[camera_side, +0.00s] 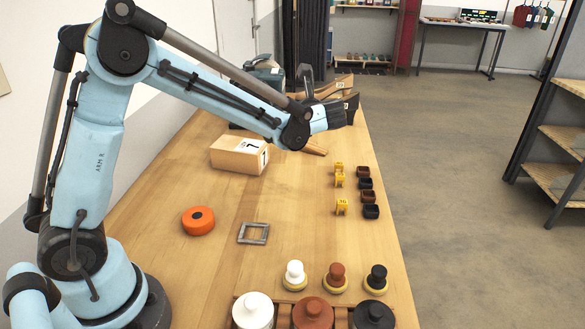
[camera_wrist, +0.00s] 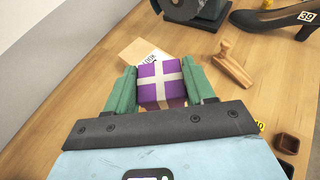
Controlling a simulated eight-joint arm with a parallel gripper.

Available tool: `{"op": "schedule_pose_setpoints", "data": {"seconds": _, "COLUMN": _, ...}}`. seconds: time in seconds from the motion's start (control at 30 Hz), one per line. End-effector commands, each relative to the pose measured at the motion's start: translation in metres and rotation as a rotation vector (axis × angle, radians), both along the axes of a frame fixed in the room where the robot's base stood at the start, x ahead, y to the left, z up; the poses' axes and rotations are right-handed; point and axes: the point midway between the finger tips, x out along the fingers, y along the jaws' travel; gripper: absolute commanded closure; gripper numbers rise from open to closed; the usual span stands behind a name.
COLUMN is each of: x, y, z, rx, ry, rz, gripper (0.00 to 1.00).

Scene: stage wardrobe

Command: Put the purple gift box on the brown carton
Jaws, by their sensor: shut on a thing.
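The purple gift box (camera_wrist: 158,88) with a pale ribbon cross is between the two green fingers of my gripper (camera_wrist: 160,72) in the wrist view. My gripper is shut on it. The brown carton (camera_side: 236,156) lies on the table in the side view, left of my wrist, with a white label on it. In the wrist view part of the carton (camera_wrist: 133,49) shows beyond the box, partly hidden by it and a finger. I cannot make out the gift box in the side view. How high it is above the table is unclear.
A wooden tool (camera_wrist: 232,68) lies right of the box, with a black shoe (camera_wrist: 278,24) beyond. An orange roll (camera_side: 198,220) and a grey frame (camera_side: 253,233) lie in front of the carton. Several small yellow and dark pieces (camera_side: 341,207) stand on the right; lidded jars stand at the near edge.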

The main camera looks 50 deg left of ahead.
Motion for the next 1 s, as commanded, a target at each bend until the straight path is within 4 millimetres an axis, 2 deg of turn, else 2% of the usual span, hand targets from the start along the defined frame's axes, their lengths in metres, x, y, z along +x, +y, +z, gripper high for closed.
{"op": "schedule_pose_setpoints", "data": {"seconds": 0.03, "x": -0.004, "y": 0.016, "z": 0.007, "rx": 0.000, "ry": 0.001, "rz": 0.048, "gripper": 0.76}}
{"op": "schedule_pose_setpoints", "data": {"seconds": 0.1, "x": -0.009, "y": 0.030, "z": 0.013, "rx": 0.000, "ry": 0.000, "rz": 0.095, "gripper": 0.76}}
{"op": "schedule_pose_setpoints", "data": {"seconds": 0.27, "x": -0.016, "y": 0.051, "z": 0.018, "rx": 0.001, "ry": 0.000, "rz": 0.151, "gripper": 0.76}}
{"op": "schedule_pose_setpoints", "data": {"seconds": 0.73, "x": -0.022, "y": 0.140, "z": -0.035, "rx": 0.001, "ry": 0.000, "rz": 0.156, "gripper": 0.76}}
{"op": "schedule_pose_setpoints", "data": {"seconds": 0.83, "x": -0.023, "y": 0.154, "z": -0.043, "rx": 0.000, "ry": 0.000, "rz": 0.154, "gripper": 0.76}}
{"op": "schedule_pose_setpoints", "data": {"seconds": 1.0, "x": -0.023, "y": 0.163, "z": -0.051, "rx": 0.000, "ry": 0.001, "rz": 0.150, "gripper": 0.76}}
